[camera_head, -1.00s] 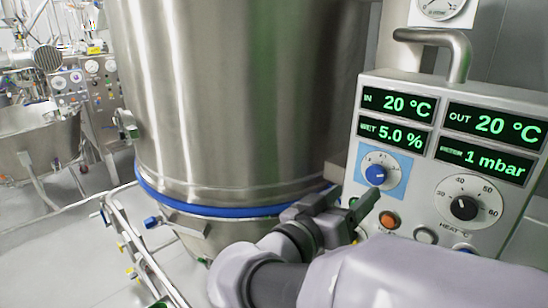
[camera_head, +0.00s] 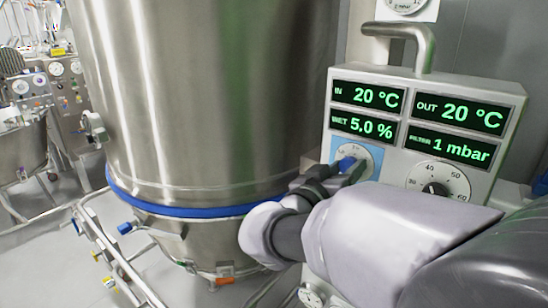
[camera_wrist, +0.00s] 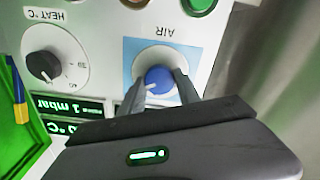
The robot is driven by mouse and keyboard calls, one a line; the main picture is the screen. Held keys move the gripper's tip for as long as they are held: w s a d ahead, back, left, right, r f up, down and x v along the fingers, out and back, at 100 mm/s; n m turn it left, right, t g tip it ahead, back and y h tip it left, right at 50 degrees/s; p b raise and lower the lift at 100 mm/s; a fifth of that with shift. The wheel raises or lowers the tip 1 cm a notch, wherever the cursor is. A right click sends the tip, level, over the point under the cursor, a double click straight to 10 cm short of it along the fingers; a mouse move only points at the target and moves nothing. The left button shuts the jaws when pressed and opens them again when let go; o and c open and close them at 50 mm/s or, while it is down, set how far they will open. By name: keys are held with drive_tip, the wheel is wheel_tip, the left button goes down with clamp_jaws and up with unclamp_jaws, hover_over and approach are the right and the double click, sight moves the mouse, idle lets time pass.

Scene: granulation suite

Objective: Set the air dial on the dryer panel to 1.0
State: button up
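The air dial is a blue knob on a white round scale with a light blue backing, on the dryer panel (camera_head: 315,125). In the wrist view, upside down, the air knob (camera_wrist: 159,79) sits between the two fingers of my gripper (camera_wrist: 160,88), one on each side. The fingers look apart, close to the knob's sides; contact is not clear. In the head view my gripper (camera_head: 340,178) reaches the dial from below, and the air knob (camera_head: 347,163) shows just above it. The pointer and much of the scale are hidden.
The black heat dial (camera_head: 437,188) is right of the air dial. Green displays (camera_head: 459,113) sit above both dials. A large steel vessel (camera_head: 190,100) with a blue band stands left of the panel, near my gripper. A metal handle (camera_head: 405,32) tops the panel.

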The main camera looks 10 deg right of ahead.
clamp_jaws()
drive_tip(key=shift+f+n+b, duration=0.1)
drive_tip(key=shift+n+b, duration=0.3)
drive_tip(key=shift+b, duration=0.1)
drive_tip(key=n+b, duration=0.3)
drive_tip(key=shift+f, duration=0.1)
drive_tip(key=n+b, duration=0.1)
drive_tip(key=n, duration=0.2)
drive_tip(key=shift+n+b, duration=0.3)
drive_tip(key=shift+b, duration=0.1)
drive_tip(key=n, duration=0.3)
drive_tip(key=shift+n+b, duration=0.3)
drive_tip(key=shift+b, duration=0.05)
drive_tip(key=n+p, duration=0.1)
drive_tip(key=n, duration=0.5)
drive_tip(key=shift+n, duration=0.3)
drive_tip(key=n+p, duration=0.2)
drive_tip(key=n, duration=0.4)
drive_tip(key=shift+n+p, duration=0.3)
